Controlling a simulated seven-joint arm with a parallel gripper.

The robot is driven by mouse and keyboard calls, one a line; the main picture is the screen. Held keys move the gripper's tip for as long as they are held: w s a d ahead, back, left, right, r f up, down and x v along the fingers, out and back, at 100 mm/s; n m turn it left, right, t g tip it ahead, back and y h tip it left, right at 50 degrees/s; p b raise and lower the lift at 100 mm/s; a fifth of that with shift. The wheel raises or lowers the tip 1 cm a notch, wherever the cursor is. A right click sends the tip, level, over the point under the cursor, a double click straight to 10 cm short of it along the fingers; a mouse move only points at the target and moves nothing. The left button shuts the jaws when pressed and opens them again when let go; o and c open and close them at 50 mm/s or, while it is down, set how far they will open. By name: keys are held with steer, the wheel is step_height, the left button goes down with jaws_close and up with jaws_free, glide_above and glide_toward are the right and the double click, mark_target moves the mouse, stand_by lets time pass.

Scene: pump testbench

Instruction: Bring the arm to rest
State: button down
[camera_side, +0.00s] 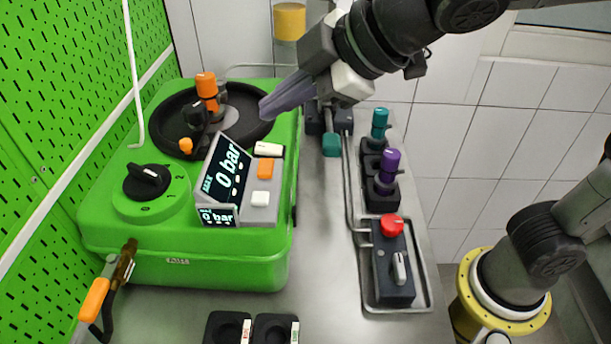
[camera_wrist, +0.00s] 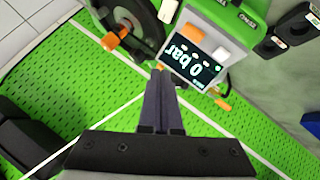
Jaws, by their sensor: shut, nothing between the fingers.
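My gripper (camera_side: 268,108) is shut and empty. In the side view it hangs in the air over the back right part of the green pump unit (camera_side: 200,262), pointing left and slightly down. In the wrist view the closed fingers of my gripper (camera_wrist: 160,75) reach toward the display (camera_wrist: 192,62), which reads 0 bar. The same display (camera_side: 226,172) stands on the pump unit in the side view, below and left of my fingertips. I cannot tell the exact gap to the pump unit, but the fingers hold nothing.
An orange-topped valve (camera_side: 206,90) and a black knob (camera_side: 147,181) stand on the pump unit. To the right are a teal knob (camera_side: 379,122), a purple knob (camera_side: 390,162) and a switch box with a red button (camera_side: 392,225). A green perforated wall (camera_side: 60,120) bounds the left.

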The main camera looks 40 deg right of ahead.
steer(key=d+m+h, duration=0.2)
steer(key=d+m, duration=0.2)
steer(key=d, duration=0.7)
steer(key=s+d+f+m+h, duration=0.25)
steer(key=s+d+m, duration=0.3)
steer(key=d, duration=0.65)
steer(key=s+d+f+m+g+y, duration=0.1)
steer(key=s+f+m+g, duration=0.2)
steer(key=s+f, duration=0.6)
steer(key=shift+s+d+f, duration=0.25)
steer(key=shift+s+f, duration=0.05)
steer(key=shift+s, duration=0.3)
